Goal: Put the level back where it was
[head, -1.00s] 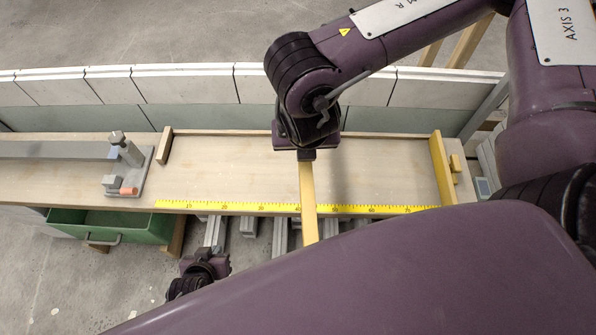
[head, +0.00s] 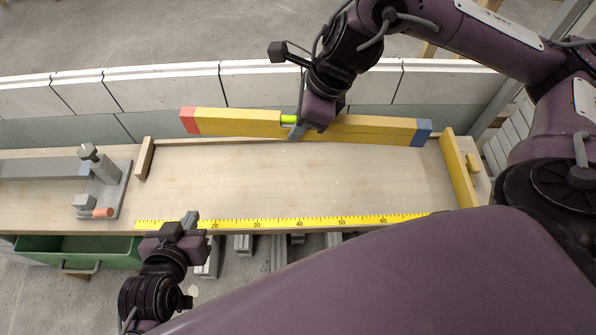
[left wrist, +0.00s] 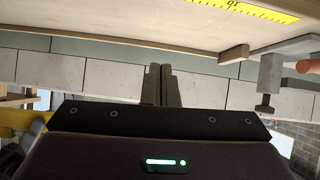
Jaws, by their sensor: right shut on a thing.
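The level (head: 235,121) is a long yellow bar with a red left end, a blue right end and a green vial near its middle. It runs left to right along the bench's back edge, slightly tilted in the head view. My right gripper (head: 294,130) is shut on it near the vial. Whether the level touches the bench or hangs above it, I cannot tell. My left gripper (head: 190,220) is empty at the bench's front edge, over the yellow ruler (head: 300,223). Its fingers (left wrist: 161,84) are together in the left wrist view.
The wooden bench (head: 290,185) is clear in the middle. A grey clamp fixture (head: 104,168) with an orange-tipped handle stands at left, a yellow stop bar (head: 458,170) at right. A green drawer (head: 70,247) is open below. A pale block wall (head: 185,85) runs behind.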

